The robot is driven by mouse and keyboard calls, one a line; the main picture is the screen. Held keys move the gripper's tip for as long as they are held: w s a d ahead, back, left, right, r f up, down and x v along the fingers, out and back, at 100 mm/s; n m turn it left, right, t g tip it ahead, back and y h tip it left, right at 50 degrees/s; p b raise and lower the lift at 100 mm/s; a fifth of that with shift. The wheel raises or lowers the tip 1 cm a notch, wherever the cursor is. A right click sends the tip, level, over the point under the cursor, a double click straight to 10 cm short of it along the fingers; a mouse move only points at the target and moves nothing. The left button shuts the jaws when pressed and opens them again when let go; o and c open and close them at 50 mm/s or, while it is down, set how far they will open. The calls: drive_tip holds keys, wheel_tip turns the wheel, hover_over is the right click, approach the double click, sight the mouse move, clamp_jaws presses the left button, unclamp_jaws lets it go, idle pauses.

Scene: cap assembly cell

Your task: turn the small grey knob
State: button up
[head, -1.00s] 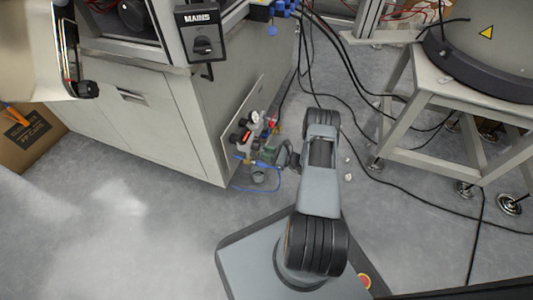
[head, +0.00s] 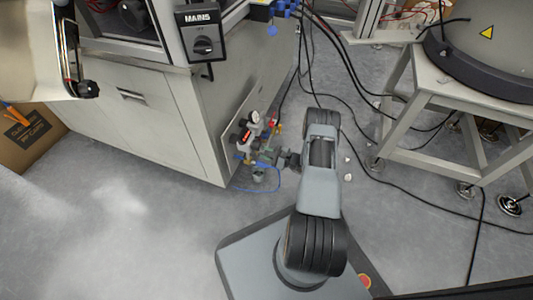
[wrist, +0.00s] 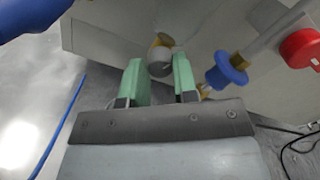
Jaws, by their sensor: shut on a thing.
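The small grey knob (wrist: 159,62) shows in the wrist view, with a brass part behind it. It sits between the two green fingertips of my gripper (wrist: 160,78), which is shut on it. In the head view my gripper (head: 270,157) is low at the side of the grey cabinet, among the fittings of the valve assembly (head: 248,136). The knob cannot be made out there, as the gripper and fittings cover it.
In the wrist view a blue fitting (wrist: 231,68) and a red knob (wrist: 301,48) are close on the right. A blue hose (head: 279,182) lies on the floor. Black cables (head: 357,105) run toward the metal stand (head: 397,122) at right.

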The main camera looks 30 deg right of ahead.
drive_tip(key=shift+n, duration=1.7)
drive_tip(key=shift+a+n, duration=0.1)
drive_tip(key=shift+n, duration=0.2)
drive_tip(key=shift+s, duration=0.1)
drive_tip(key=o, duration=0.9)
drive_tip(key=shift+o, duration=0.2)
drive_tip(key=p+v, duration=0.3)
drive_tip(key=v, duration=1)
drive_tip(key=shift+s+d, duration=0.2)
drive_tip(key=shift+d, duration=0.15)
